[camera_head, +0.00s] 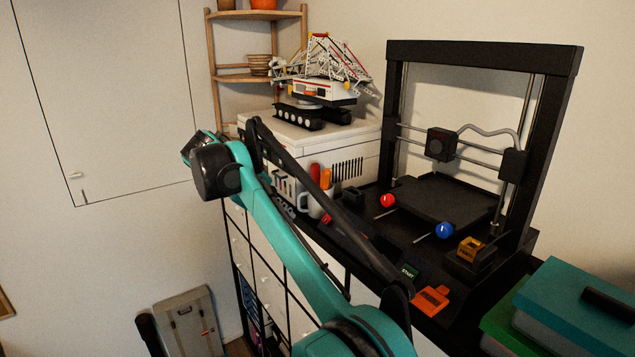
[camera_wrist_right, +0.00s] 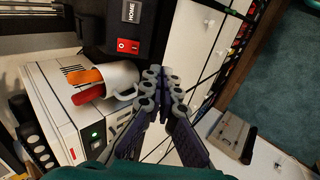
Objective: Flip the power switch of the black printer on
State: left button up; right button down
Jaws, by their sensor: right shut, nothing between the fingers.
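The black printer (camera_head: 440,200) stands on the shelf unit, with its open frame upright. Its red rocker switch (camera_wrist_right: 128,46) sits on the front beside a HOME label in the right wrist view; it also shows small and red beside the white mug in the head view (camera_head: 326,219). I cannot tell the switch's position for sure. My right gripper (camera_wrist_right: 166,88) is shut and empty, its fingertips close to the mug and apart from the switch. In the head view the right gripper (camera_head: 285,207) is small and partly hidden by my arm. My left gripper is out of view.
A white mug (camera_wrist_right: 121,85) holding red- and orange-handled tools stands beside the switch. A white machine (camera_head: 330,145) with a green-lit switch (camera_wrist_right: 96,134) carries a toy crane model (camera_head: 315,85).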

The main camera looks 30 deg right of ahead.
pick_arm(q)
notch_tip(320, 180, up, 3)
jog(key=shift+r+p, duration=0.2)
jog(key=shift+p, duration=0.75)
pick_arm(e)
jog(key=shift+g+h, duration=0.3)
jog(key=shift+h, duration=0.2)
jog(key=r, duration=0.1)
jog(key=w+r, duration=0.1)
jog(key=r, duration=0.2)
jog(key=shift+w+d+r, duration=0.25)
jog(key=shift+w, duration=0.05)
jog(key=shift+d+f, duration=0.1)
jog(key=p, duration=0.1)
send_near(324, 221)
jog(key=x, duration=0.6)
jog(key=shift+d+f, duration=0.2)
jog(key=shift+d, duration=0.1)
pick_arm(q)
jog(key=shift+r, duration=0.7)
pick_arm(e)
jog(key=shift+f, duration=0.1)
